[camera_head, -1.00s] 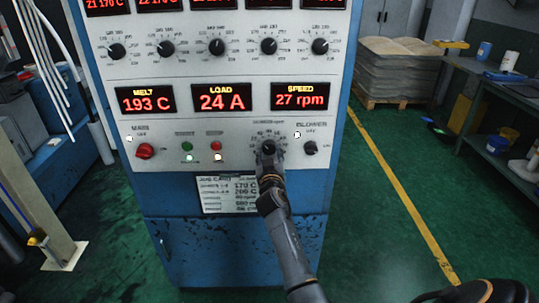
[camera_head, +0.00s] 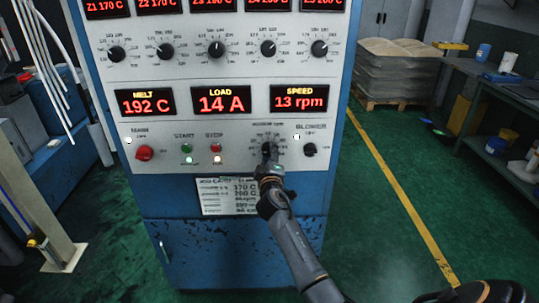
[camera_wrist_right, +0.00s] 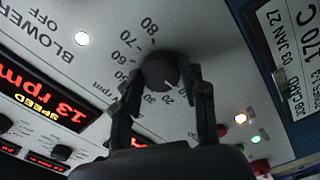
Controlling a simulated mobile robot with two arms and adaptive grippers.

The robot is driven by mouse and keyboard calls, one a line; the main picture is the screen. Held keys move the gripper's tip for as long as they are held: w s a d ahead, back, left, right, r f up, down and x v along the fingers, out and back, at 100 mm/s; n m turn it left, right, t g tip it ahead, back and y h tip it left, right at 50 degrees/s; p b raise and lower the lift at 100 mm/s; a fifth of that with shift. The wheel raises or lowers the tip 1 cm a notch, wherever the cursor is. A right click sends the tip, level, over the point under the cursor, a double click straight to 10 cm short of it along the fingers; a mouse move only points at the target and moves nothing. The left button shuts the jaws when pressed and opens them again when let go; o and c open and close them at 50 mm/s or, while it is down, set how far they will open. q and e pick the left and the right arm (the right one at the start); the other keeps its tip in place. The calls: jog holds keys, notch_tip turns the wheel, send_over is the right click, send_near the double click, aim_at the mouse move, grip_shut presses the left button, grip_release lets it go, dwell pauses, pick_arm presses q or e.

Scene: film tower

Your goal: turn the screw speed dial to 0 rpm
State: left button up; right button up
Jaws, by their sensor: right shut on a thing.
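The screw speed dial (camera_wrist_right: 160,72) is a round black knob with a white pointer mark, on a scale printed in rpm. In the right wrist view the pointer sits near the 20 mark. My right gripper (camera_wrist_right: 162,88) is shut on the dial, one finger on each side of it. In the head view the gripper (camera_head: 268,158) covers much of the dial. The red speed display (camera_head: 299,98) reads 13 rpm, and it also shows in the right wrist view (camera_wrist_right: 45,95). My left gripper is not in view.
The blower knob (camera_head: 310,150) is close to the right of my gripper. The stop (camera_head: 216,147) and start (camera_head: 186,148) buttons and the red main switch (camera_head: 144,152) lie to the left. A job card (camera_head: 228,195) hangs below. Green floor is free to the right.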

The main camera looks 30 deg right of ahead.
jog(key=n, duration=0.2)
jog(key=n+p, duration=0.1)
jog(key=n, duration=0.1)
jog(key=shift+r+n, duration=0.2)
jog(key=shift+n, duration=0.5)
jog(key=o, duration=1.1)
jog(key=shift+f, duration=0.15)
jog(key=shift+o, duration=0.2)
jog(key=v, duration=1.2)
jog(key=shift+w, duration=0.1)
